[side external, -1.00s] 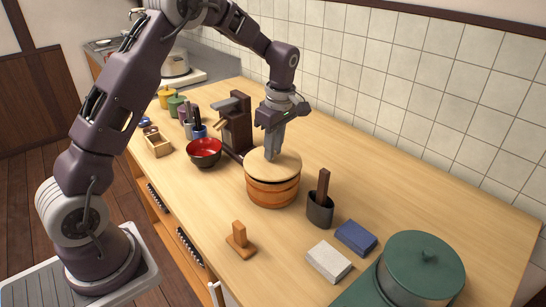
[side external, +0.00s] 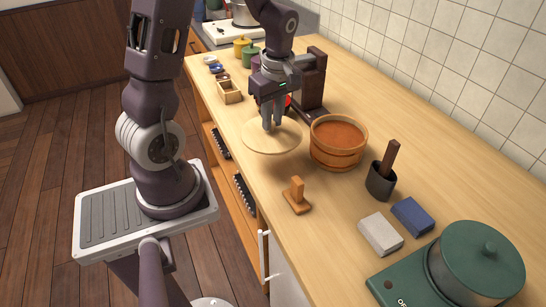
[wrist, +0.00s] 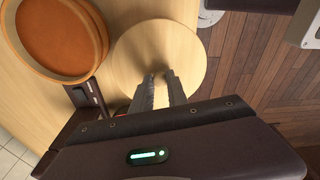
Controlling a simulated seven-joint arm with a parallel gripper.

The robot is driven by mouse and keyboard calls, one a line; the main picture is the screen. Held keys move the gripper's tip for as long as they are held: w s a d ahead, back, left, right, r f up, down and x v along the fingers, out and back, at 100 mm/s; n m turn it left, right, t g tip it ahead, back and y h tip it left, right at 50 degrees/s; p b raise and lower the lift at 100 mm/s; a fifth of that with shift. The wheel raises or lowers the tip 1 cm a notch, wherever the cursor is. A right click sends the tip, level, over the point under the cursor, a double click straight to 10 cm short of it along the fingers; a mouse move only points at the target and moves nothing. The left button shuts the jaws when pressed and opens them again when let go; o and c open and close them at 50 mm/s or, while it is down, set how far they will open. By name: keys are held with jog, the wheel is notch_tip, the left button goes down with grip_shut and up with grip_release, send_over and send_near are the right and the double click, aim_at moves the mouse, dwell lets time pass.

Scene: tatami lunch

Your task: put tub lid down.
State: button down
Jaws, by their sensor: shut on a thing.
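The round pale wooden tub lid (side external: 275,145) is flat beside the tub, toward the counter's front edge. My gripper (side external: 272,128) is shut on its handle, which the fingers mostly hide. In the wrist view the lid (wrist: 150,55) lies beneath my fingers (wrist: 162,76). The side view does not settle whether the lid touches the counter or hangs just above it. The wooden tub (side external: 338,155) stands uncovered to the right of the lid, with an orange-brown inside. It also shows at the left of the wrist view (wrist: 60,35).
A small wooden stand (side external: 297,197) is in front of the lid. A dark holder (side external: 380,182), grey block (side external: 380,234), blue block (side external: 412,216) and green pot (side external: 475,265) stand to the right. A dark brown stand (side external: 312,80) is behind; a wooden box (side external: 230,93) is left.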

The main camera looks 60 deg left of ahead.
notch_tip(320, 180, down, 9)
jog(key=shift+r, duration=0.1)
jog(key=c, duration=1.3)
grip_release()
jog(key=shift+f, duration=0.2)
jog(key=shift+r, duration=0.15)
